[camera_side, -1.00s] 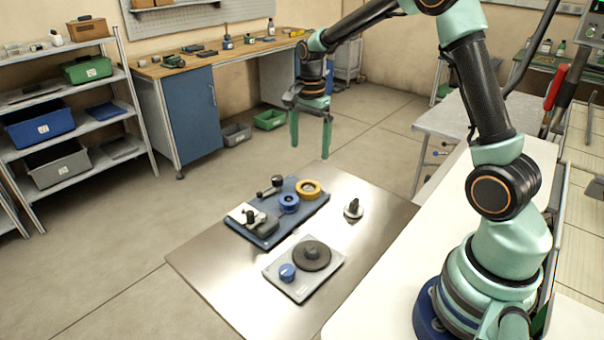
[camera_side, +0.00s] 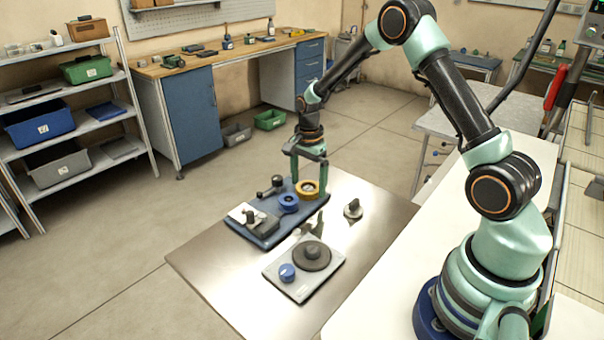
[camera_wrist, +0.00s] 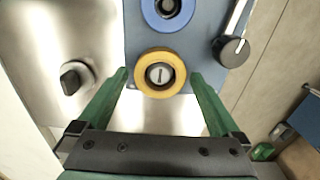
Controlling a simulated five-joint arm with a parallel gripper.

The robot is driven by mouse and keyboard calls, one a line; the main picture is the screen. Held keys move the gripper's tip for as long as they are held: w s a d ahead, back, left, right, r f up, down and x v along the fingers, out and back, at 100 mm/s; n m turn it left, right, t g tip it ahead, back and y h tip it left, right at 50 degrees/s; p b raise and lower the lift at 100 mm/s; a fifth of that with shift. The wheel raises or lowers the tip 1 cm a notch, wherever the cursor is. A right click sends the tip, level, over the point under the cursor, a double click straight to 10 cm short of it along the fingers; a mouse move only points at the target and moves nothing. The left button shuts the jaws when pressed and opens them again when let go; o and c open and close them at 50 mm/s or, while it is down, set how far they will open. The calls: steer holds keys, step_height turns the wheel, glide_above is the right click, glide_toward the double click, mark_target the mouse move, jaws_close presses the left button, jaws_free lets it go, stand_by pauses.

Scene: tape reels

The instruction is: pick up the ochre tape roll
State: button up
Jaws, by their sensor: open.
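The ochre tape roll (camera_side: 301,190) lies flat on the blue board (camera_side: 262,235), near its far right corner. In the wrist view the ochre tape roll (camera_wrist: 160,54) shows as a ring around a pale core with a slot. My gripper (camera_side: 308,178) is open, pointing down over the roll. In the wrist view my gripper (camera_wrist: 158,76) has one green finger on either side of the roll, with gaps showing. Nothing is held. In the side view the fingers hide part of the roll, and I cannot tell the exact fingertip height.
A blue tape roll (camera_side: 288,203) sits close beside the ochre one; it also shows in the wrist view (camera_wrist: 167,12). A black knob (camera_wrist: 232,50) is on the board. A dark knob piece (camera_side: 353,208) and a grey plate (camera_side: 283,277) with a black disc are on the metal table.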

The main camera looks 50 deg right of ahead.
steer(key=shift+f, duration=0.45)
steer(key=c, duration=1.2)
steer(key=shift+r, duration=0.15)
